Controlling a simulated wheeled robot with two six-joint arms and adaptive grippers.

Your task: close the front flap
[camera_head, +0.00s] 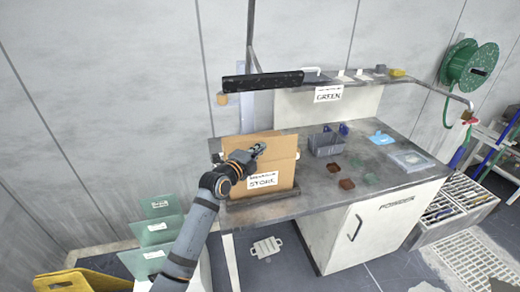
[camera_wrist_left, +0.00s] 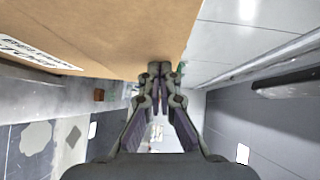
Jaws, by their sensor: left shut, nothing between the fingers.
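A brown cardboard box (camera_head: 285,175) with a white label (camera_head: 263,180) stands at the left end of the bench. A cardboard panel rises along its back side (camera_head: 240,142). Which panel is the front flap, and how far it is folded, I cannot tell. My left gripper (camera_head: 259,149) is shut and empty at the top of the box, partly in front of it. In the left wrist view, its closed fingertips (camera_wrist_left: 158,68) are at the lower edge of a large cardboard surface (camera_wrist_left: 130,30); contact is unclear. My right gripper is not in view.
The box rests on a dark base on the bench (camera_head: 325,200). A grey bin (camera_head: 326,145), small coloured pieces and a pale tray (camera_head: 411,160) lie to the right. A dark bar (camera_head: 262,81) hangs above the box. Green sheets (camera_head: 158,230) stand at lower left.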

